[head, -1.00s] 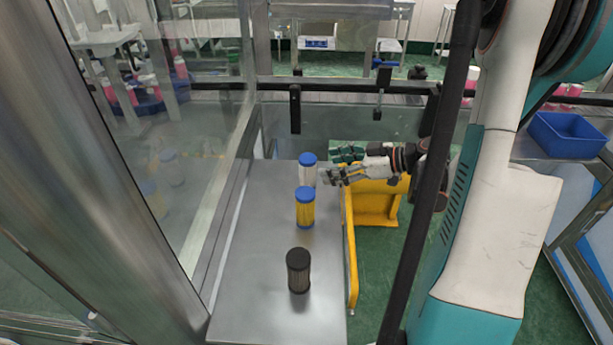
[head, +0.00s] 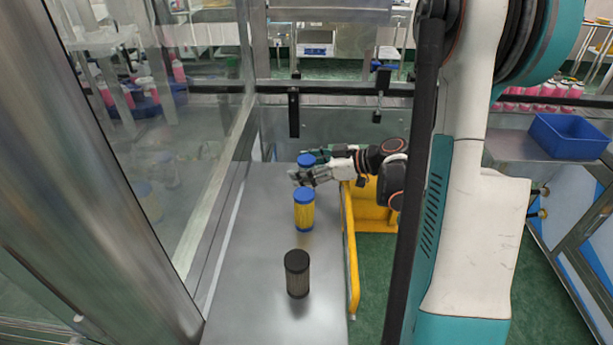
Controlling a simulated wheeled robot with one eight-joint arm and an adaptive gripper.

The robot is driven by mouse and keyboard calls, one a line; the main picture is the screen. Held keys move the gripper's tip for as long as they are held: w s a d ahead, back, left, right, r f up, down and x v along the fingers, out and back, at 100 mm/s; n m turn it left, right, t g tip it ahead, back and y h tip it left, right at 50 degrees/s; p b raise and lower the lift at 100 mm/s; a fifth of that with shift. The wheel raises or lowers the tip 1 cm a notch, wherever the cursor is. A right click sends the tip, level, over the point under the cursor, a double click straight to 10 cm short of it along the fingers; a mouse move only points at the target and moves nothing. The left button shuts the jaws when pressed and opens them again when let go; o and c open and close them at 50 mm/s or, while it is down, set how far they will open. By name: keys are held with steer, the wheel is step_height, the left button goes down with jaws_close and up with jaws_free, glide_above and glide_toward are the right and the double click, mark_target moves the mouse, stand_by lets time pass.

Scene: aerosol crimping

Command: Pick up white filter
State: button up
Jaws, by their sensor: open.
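The white filter (head: 306,160) stands upright at the far end of the steel table; its blue cap shows, and its white body is mostly hidden behind a finger. My gripper (head: 304,167) reaches in from the right at its height. One finger lies on the near side of the filter and the other on the far side. The jaws are open around it; I cannot tell whether either finger touches it.
A yellow filter (head: 304,212) with blue caps stands just in front of the white one. A dark filter (head: 297,275) stands nearer on the steel table (head: 250,270). A yellow rail (head: 351,265) runs along the right edge, and a glass panel stands left.

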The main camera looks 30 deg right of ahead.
steer(key=c, duration=1.3)
steer(key=shift+o, duration=0.2)
